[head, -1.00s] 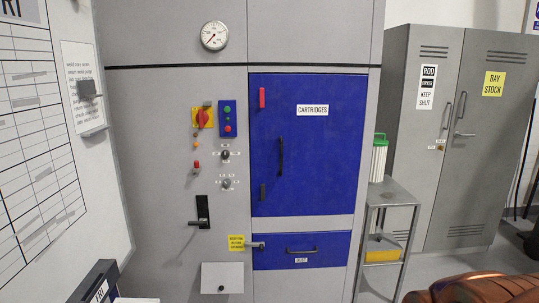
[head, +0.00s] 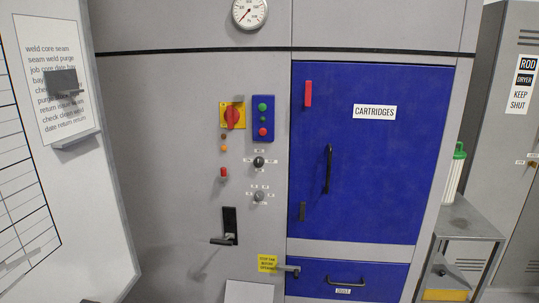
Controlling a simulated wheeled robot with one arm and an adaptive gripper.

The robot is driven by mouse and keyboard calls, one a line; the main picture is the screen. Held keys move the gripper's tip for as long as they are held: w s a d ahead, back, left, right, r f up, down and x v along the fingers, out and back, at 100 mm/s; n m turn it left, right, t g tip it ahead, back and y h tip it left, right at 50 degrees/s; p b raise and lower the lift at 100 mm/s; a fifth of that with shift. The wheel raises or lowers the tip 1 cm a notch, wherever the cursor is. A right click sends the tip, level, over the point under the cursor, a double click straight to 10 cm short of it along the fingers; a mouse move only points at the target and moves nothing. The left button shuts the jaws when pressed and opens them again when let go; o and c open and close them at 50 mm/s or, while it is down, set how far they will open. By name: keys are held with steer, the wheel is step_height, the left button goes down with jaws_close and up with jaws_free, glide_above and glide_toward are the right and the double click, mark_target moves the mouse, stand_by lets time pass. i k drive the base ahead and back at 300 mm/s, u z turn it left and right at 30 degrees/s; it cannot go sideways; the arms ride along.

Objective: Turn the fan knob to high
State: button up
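Two small rotary knobs sit one above the other on the grey cabinet front (head: 170,120), left of the blue door. The upper knob (head: 258,161) is dark with small white labels around it. The lower knob (head: 258,196) is grey, also ringed by small labels. The labels are too small to read, so I cannot tell which knob is the fan knob or where either points. My gripper is not in view.
Above the knobs are a red-and-yellow rotary switch (head: 232,116) and a blue button box (head: 263,119). Below are a black lever handle (head: 229,226) and a projecting drawer latch (head: 289,269). A whiteboard (head: 100,200) stands left; a metal stand (head: 468,222) stands right.

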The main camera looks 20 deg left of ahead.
mark_target(258, 162)
steer(key=i, duration=1.35)
steer(key=u, duration=3.65)
